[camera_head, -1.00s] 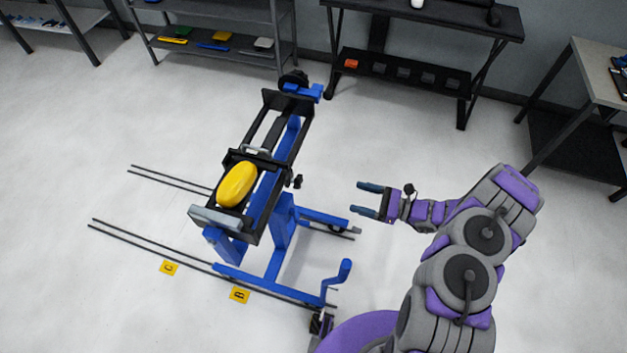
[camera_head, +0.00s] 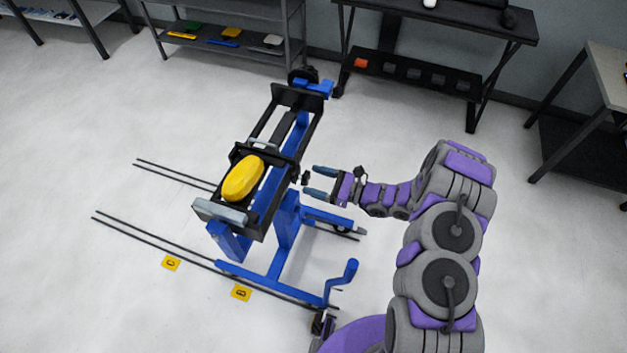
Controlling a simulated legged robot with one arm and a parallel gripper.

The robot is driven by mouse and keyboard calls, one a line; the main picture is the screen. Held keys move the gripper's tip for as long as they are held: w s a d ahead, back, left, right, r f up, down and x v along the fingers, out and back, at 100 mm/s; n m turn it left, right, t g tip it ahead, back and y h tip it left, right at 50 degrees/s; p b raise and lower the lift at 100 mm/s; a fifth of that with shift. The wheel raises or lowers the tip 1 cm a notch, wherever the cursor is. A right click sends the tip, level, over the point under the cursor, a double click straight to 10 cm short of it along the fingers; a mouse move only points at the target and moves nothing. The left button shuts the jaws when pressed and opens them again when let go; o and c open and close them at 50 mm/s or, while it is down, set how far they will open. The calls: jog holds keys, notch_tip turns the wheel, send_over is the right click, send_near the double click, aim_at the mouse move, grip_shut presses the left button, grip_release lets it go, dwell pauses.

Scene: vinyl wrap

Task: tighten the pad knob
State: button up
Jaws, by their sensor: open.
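The pad knob (camera_head: 305,178) is a small black knob on the right side of the black frame of the blue stand (camera_head: 288,222). A yellow oval pad (camera_head: 242,178) lies in that frame. My gripper (camera_head: 312,181) is open, with its two blue-grey fingers pointing left at the knob. In the picture, one fingertip is above the knob and the other below it. I cannot tell whether the fingers touch the knob or how their depth compares with it.
Dark rails (camera_head: 150,240) run along the floor, with yellow markers (camera_head: 241,293) beside them. A blue crank-like arm (camera_head: 350,280) rises below my gripper. Shelves (camera_head: 225,50) and a dark bench (camera_head: 440,22) stand at the back.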

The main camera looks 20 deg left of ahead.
jog(key=shift+a, duration=0.6)
jog(key=c, duration=1)
